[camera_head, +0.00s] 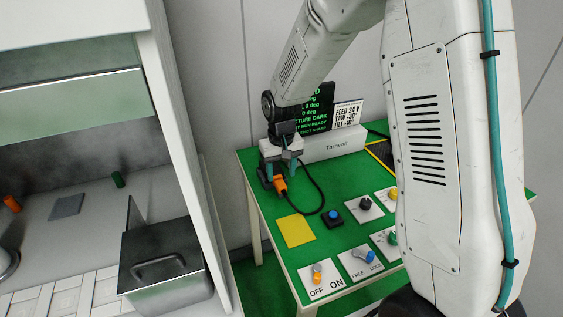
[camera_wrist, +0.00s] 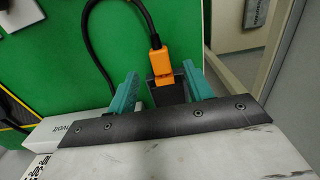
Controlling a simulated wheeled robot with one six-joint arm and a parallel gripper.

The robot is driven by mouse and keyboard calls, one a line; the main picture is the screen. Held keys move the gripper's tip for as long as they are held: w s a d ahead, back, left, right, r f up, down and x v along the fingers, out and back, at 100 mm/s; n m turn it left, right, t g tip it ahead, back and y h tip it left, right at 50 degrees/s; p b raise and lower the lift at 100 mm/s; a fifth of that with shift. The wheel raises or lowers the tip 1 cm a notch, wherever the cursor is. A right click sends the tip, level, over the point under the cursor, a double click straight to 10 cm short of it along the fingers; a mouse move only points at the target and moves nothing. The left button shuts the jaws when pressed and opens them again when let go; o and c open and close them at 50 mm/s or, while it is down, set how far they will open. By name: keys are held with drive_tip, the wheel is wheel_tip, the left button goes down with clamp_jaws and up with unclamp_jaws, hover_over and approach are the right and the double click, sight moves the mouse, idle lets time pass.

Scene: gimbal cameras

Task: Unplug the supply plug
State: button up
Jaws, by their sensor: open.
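The orange supply plug (camera_head: 281,186) is at the left back part of the green table, with a black cable (camera_head: 320,190) looping from it. In the wrist view the plug (camera_wrist: 161,66) sits at a dark block (camera_wrist: 167,93); whether it is fully seated there cannot be told. My gripper (camera_head: 280,170) is above the plug, pointing down. In the wrist view its teal fingers (camera_wrist: 160,72) are apart, one on each side of the plug and block, with gaps visible. The gripper is open and holds nothing.
A yellow square (camera_head: 295,231), a blue button (camera_head: 333,218) and several switch panels (camera_head: 321,280) lie on the green table (camera_head: 262,205). A white box labelled Tarmost (camera_head: 335,145) and a black text screen (camera_head: 318,105) stand behind. A grey counter with a metal box (camera_head: 165,265) is at left.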

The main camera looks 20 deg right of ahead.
sight(281, 185)
drive_tip(key=shift+f, duration=2.1)
clamp_jaws()
